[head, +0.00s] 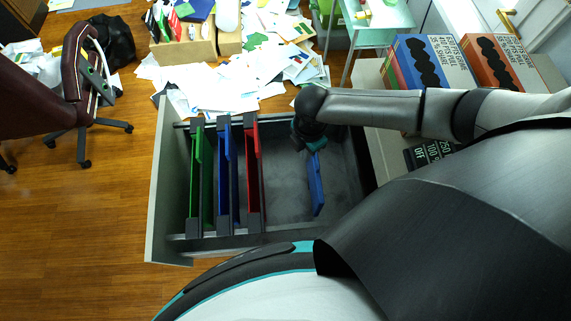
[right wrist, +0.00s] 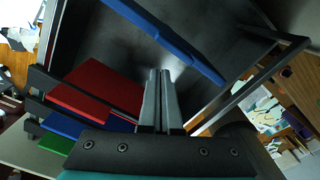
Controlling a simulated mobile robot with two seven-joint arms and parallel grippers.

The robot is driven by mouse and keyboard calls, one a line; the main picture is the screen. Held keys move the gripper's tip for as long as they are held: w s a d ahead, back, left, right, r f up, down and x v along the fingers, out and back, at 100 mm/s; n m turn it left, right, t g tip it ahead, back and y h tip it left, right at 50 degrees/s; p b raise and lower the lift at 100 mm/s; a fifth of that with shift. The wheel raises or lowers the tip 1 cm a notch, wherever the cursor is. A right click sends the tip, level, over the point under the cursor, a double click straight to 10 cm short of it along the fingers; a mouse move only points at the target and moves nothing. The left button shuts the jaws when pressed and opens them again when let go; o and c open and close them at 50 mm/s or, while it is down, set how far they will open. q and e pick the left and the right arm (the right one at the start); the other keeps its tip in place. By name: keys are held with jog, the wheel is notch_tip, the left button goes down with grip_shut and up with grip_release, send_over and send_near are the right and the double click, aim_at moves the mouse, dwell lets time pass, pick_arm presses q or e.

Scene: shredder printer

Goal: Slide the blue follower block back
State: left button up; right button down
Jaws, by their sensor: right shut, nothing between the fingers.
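The blue follower block (head: 316,185) stands in the open drawer (head: 283,205), right of the hanging files and apart from them. It also shows in the right wrist view as a blue slab (right wrist: 172,38) across the top. My right gripper (head: 312,147) is over the drawer at the block's far end. In the right wrist view its fingers (right wrist: 161,78) are shut together and empty, pointing toward the block with a gap in the picture. In the head view the wrist hides the fingertips, so I cannot tell whether they touch it. My left gripper is not in view.
Green (head: 195,180), blue (head: 223,175) and red (head: 252,170) hanging files fill the drawer's left part. The drawer floor between the red file and block is bare. Papers (head: 240,80) lie scattered beyond. A chair (head: 80,90) is far left.

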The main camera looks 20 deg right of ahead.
jog(key=shift+r+p, duration=0.3)
jog(key=shift+r, duration=1.95)
